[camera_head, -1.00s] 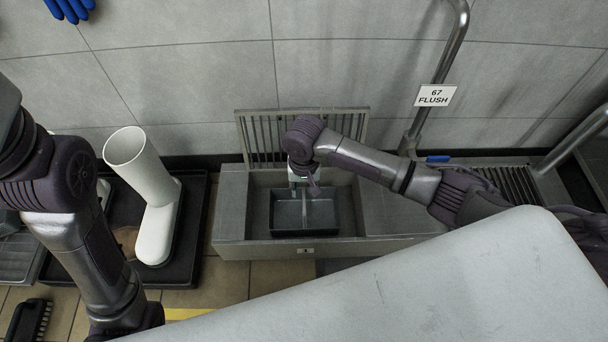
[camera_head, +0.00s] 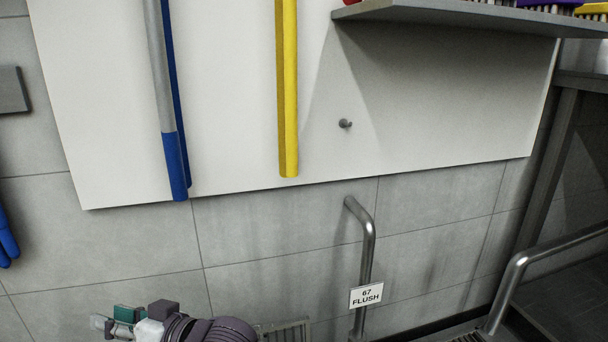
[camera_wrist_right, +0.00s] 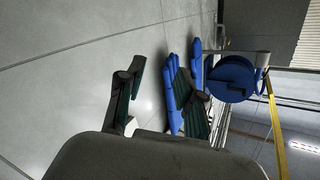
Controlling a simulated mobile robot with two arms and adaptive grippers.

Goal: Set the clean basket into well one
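Neither the clean basket nor well one can be made out in the current views. My right gripper (camera_head: 108,322) is at the bottom left of the head view, raised in front of the tiled wall, with green pads on its fingers. In the right wrist view the two fingers of the right gripper (camera_wrist_right: 160,92) stand wide apart, with nothing held between them. A slatted metal grate (camera_head: 285,331) shows at the bottom edge of the head view, partly hidden by my right arm. My left gripper is out of view.
A bent steel pipe (camera_head: 367,250) carries a "67 FLUSH" sign (camera_head: 366,296). A white wall board holds a yellow handle (camera_head: 287,90), a blue-ended handle (camera_head: 174,165) and a bare peg (camera_head: 345,123). Blue gloves (camera_wrist_right: 171,88) and a blue reel (camera_wrist_right: 228,80) show beyond my right fingers.

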